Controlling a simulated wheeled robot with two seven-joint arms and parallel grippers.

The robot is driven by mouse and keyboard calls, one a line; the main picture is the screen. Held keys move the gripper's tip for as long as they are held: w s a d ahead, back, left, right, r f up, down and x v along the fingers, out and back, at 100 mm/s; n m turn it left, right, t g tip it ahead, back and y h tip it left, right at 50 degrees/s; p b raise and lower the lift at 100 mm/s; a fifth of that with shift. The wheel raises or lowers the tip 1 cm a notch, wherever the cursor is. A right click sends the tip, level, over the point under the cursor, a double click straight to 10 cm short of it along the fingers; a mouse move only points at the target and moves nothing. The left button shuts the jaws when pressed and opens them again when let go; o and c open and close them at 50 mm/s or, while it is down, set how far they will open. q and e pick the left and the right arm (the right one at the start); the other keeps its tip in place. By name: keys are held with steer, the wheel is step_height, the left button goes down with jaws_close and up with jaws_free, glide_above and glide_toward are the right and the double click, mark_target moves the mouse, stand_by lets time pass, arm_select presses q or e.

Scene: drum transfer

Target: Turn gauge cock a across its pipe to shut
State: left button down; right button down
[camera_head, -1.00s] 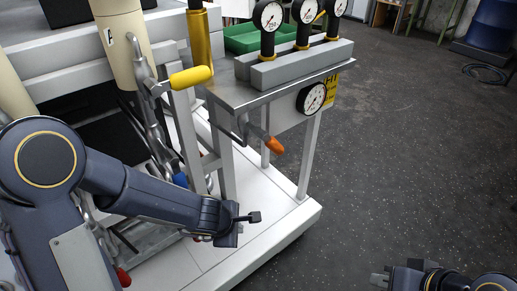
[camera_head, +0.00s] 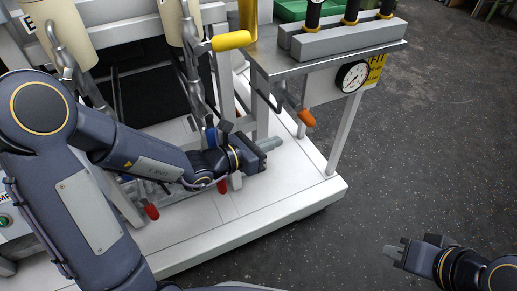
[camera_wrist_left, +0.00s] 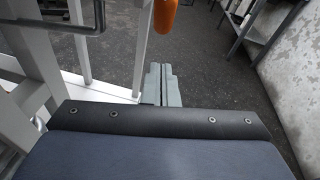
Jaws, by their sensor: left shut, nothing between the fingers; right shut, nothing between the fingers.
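An orange-tipped lever (camera_head: 306,117) hangs at a slant below the tabletop, near the dial gauge (camera_head: 352,76) on the front panel. I take it for the gauge cock, but no letter on it is readable. In the left wrist view its orange grip (camera_wrist_left: 166,14) stands upright at the top edge, beyond my fingertips. My left gripper (camera_head: 268,144) is shut and empty, below and left of the orange grip, with a gap between them. Its closed fingers show in the left wrist view (camera_wrist_left: 160,85). My right gripper (camera_head: 394,250) is shut and empty over the floor, bottom right.
A yellow-handled lever (camera_head: 231,40) stands left of the metal tabletop (camera_head: 330,55). Red-tipped levers (camera_head: 151,212) sit low beside my left arm. A frame leg (camera_head: 345,135) rises right of the orange lever. The dark floor (camera_head: 440,150) at right is open.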

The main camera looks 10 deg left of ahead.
mark_target(304, 115)
arm_select(q)
steer(key=w+d+r, duration=0.1)
steer(key=w+d, duration=0.3)
steer(key=w, duration=0.1)
steer(key=shift+d+r+b, duration=0.25)
steer(key=shift+r+b, duration=0.1)
steer(key=shift+b, duration=0.1)
arm_select(e)
steer(key=shift+f, duration=0.65)
